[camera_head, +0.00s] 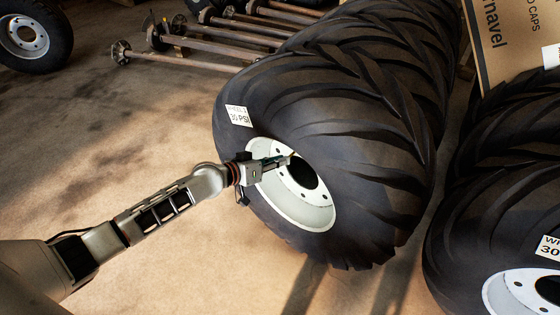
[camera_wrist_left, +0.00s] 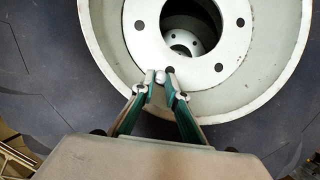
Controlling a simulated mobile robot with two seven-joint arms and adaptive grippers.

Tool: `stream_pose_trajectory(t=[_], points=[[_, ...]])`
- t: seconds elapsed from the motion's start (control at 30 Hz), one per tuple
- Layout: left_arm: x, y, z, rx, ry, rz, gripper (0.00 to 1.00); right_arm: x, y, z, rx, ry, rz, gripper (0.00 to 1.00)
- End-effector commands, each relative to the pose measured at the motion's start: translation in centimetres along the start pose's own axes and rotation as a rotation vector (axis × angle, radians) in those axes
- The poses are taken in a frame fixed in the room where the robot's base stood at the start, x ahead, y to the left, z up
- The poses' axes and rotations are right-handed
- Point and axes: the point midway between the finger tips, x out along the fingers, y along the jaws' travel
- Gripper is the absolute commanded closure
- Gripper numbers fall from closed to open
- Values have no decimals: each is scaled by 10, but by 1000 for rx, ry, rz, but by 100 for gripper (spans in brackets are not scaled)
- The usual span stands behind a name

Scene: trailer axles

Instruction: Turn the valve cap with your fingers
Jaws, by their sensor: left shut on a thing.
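My left gripper (camera_head: 286,159) reaches in from the left to the white wheel rim (camera_head: 294,207) of a large black tire (camera_head: 350,130) lying tilted in the middle. In the left wrist view its fingertips (camera_wrist_left: 164,77) come together in front of the rim's hub plate (camera_wrist_left: 205,72), just below the central hole. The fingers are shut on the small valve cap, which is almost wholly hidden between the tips. Its outline and turn angle cannot be made out. My right gripper is not in view.
A second large tire (camera_head: 510,190) with a white rim stands at the right, close beside the first. A cardboard box (camera_head: 515,40) is behind it. Several axles (camera_head: 190,60) lie at the back, and a smaller wheel (camera_head: 25,38) is at the far left. The floor at left is clear.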

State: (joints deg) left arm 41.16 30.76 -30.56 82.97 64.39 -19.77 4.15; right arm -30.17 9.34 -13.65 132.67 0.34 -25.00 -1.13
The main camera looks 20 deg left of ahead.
Motion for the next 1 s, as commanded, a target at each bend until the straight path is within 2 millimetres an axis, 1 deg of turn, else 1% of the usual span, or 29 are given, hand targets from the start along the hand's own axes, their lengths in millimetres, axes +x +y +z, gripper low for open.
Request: stream_pose_trajectory(t=[0.03,0.2,0.37,1.0], points=[[-1,-3,-1,-26,-1,8,100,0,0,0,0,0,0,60],[0,-2,0,-94,-1,37,100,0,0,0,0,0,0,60],[-3,-2,1,-91,0,37,100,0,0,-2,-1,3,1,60],[-30,-1,12,-90,0,37,100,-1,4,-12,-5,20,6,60]])
